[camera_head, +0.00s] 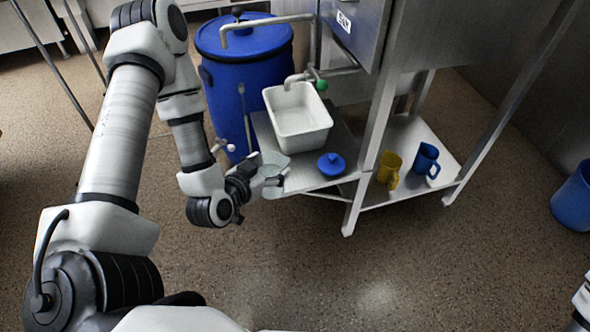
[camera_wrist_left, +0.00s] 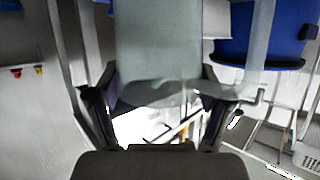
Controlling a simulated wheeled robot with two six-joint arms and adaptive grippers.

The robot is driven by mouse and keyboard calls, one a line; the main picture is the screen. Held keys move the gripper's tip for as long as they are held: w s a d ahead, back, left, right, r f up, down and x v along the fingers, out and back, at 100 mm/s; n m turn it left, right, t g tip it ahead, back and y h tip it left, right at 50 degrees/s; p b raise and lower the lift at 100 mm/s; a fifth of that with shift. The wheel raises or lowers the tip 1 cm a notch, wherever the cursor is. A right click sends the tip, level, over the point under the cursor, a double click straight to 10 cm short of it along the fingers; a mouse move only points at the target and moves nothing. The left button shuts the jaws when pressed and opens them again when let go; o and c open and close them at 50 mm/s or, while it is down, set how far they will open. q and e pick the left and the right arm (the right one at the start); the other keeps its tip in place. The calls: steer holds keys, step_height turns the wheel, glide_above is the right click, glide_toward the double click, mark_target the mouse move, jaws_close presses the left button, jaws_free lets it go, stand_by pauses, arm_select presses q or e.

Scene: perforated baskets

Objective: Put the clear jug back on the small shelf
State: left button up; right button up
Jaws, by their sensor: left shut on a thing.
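My left gripper (camera_head: 258,182) is shut on the clear jug (camera_head: 273,163). The jug is see-through and pale, beside the left edge of a small metal shelf (camera_head: 305,182); I cannot tell whether it touches the edge. In the left wrist view the jug (camera_wrist_left: 158,45) fills the upper middle between the two fingers (camera_wrist_left: 155,98), with its handle side to the right. The shelf carries a white tub (camera_head: 303,130) and a blue lidded item (camera_head: 331,164). My right gripper is out of view.
A lower shelf (camera_head: 415,188) to the right holds a yellow jug (camera_head: 389,168) and a blue jug (camera_head: 427,158). A blue barrel (camera_head: 230,80) stands behind the shelf. The floor in front is clear.

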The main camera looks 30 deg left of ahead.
arm_select(q)
steer(key=b+x, duration=0.1)
steer(key=x, duration=0.2)
steer(key=b+x, duration=0.1)
steer(key=x, duration=0.2)
steer(key=d+x, duration=0.1)
steer(key=x, duration=0.2)
steer(key=shift+w+d+f+b, duration=0.1)
steer(key=shift+f+b, duration=0.3)
steer(key=shift+f, duration=0.1)
steer(key=shift+r, duration=0.15)
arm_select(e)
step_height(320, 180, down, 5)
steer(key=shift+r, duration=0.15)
arm_select(q)
steer(key=o, duration=1.5)
